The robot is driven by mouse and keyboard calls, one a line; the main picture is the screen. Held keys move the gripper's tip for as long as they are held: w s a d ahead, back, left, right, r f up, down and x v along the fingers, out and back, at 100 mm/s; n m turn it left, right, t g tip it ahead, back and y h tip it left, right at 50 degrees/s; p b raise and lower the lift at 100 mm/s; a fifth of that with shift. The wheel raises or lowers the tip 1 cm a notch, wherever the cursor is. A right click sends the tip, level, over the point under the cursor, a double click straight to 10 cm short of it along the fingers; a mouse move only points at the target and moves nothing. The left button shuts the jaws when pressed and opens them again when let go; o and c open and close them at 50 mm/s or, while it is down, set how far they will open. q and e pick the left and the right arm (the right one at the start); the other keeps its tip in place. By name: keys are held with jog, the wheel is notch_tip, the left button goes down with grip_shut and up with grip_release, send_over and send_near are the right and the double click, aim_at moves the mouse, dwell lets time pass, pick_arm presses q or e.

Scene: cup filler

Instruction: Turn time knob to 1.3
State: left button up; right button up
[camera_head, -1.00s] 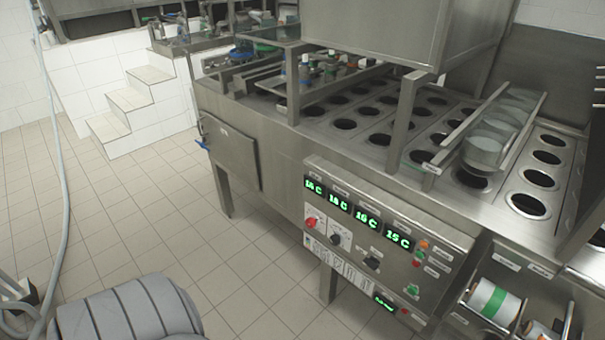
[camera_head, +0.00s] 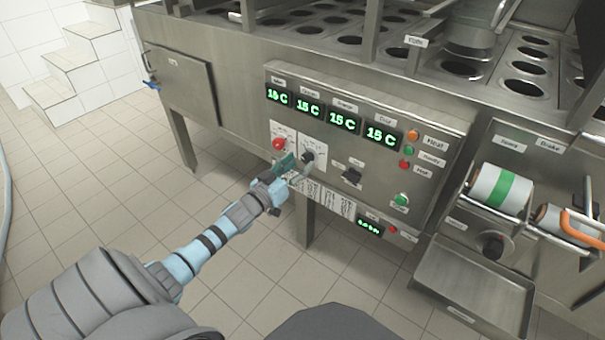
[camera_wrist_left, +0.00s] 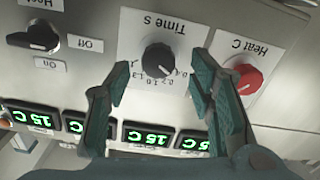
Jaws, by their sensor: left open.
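The time knob is a black dial on a white plate marked "Time S" in the left wrist view (camera_wrist_left: 158,60), where it appears upside down. In the head view the time knob (camera_head: 308,156) sits on the control panel right of the red heat knob (camera_head: 279,144). My left gripper (camera_head: 290,166) is open in front of the panel, close to the time knob. In the left wrist view its two fingers (camera_wrist_left: 160,80) stand on either side of the knob, apart from it. The exact knob setting is too small to read surely. My right gripper is not in view.
Green displays (camera_head: 343,121) line the panel above the knobs. A black switch (camera_head: 351,176) and a green button (camera_head: 401,200) lie to the right. A steel tray (camera_head: 473,290) and a roll with a green band (camera_head: 500,188) are farther right. Floor left of the panel is clear.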

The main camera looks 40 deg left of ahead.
pick_arm(q)
jog(key=shift+w+r, duration=0.15)
jog(key=shift+w, duration=0.9)
jog(key=c, duration=1.2)
jog(key=shift+o, duration=0.2)
